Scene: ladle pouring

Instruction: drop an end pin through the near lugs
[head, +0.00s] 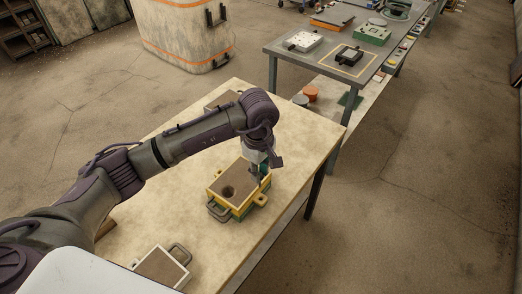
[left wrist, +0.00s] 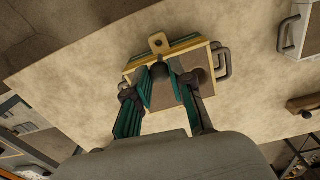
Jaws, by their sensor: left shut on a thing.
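A moulding box with a yellow upper frame (head: 212,190) over a green lower frame (head: 240,213) stands on the pale table. Its sand top (head: 236,183) has a round dark hole. A yellow lug (head: 261,201) sticks out at its right side; a lug with a hole (left wrist: 158,43) shows in the left wrist view. My left gripper (head: 261,180) points down over the box's right part. In the left wrist view my left gripper (left wrist: 162,68) is shut on a small dark rounded piece (left wrist: 159,71), apparently the end pin. Its lower end is hidden. My right gripper is out of view.
A sand-filled frame with a handle (head: 162,268) lies at the table's front. Another box (head: 222,99) is partly behind my arm. A grey bench (head: 305,62) with several parts stands beyond.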

